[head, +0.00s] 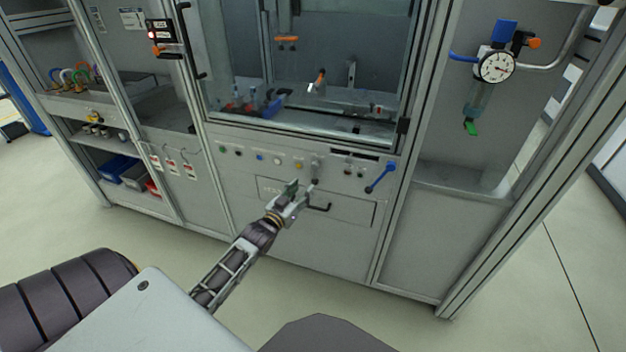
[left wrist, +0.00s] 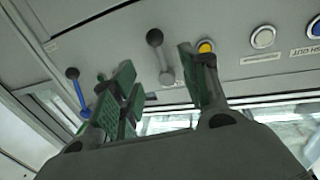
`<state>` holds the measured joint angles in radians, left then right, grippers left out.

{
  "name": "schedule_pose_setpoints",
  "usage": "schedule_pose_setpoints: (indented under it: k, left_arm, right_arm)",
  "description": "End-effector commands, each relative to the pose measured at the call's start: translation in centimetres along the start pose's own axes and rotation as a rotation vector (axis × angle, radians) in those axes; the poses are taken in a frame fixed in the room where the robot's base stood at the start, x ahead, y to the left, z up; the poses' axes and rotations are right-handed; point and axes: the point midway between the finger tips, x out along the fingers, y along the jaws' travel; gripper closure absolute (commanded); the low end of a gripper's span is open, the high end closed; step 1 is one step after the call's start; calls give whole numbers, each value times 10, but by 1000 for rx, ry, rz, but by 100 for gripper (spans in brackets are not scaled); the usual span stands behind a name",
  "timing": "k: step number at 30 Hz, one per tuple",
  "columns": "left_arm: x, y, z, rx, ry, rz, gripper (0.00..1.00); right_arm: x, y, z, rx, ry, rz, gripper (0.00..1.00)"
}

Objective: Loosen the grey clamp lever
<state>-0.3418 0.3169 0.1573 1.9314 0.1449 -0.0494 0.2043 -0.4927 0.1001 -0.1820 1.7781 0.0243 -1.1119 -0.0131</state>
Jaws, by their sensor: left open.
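The grey clamp lever (head: 315,169) is on the cabinet's control panel, below the glass window. In the left wrist view the grey lever (left wrist: 164,62) shows a dark ball knob at its upper end. My left gripper (head: 298,187) is open and empty, just below and left of the lever in the head view. In the left wrist view the fingers of my left gripper (left wrist: 158,75) appear on either side of the lever, which looks beyond the tips. I cannot tell the exact gap. My right gripper is not in view.
A blue lever (head: 380,178) sits to the right on the same panel and also shows in the left wrist view (left wrist: 78,92). A yellow button (left wrist: 205,46) is close to one finger. A drawer with a black handle (head: 319,207) lies below. A gauge (head: 496,66) hangs at the right.

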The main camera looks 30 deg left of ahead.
Motion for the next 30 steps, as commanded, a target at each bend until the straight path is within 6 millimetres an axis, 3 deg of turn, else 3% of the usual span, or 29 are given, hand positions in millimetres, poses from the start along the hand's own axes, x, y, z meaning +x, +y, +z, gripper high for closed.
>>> schedule_pose_setpoints:
  k: [17,30]
  left_arm:
    - [43,0,0,0,1,0,55]
    - [73,0,0,0,0,0,55]
  right_arm:
    - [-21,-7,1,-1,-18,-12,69]
    - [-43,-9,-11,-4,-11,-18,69]
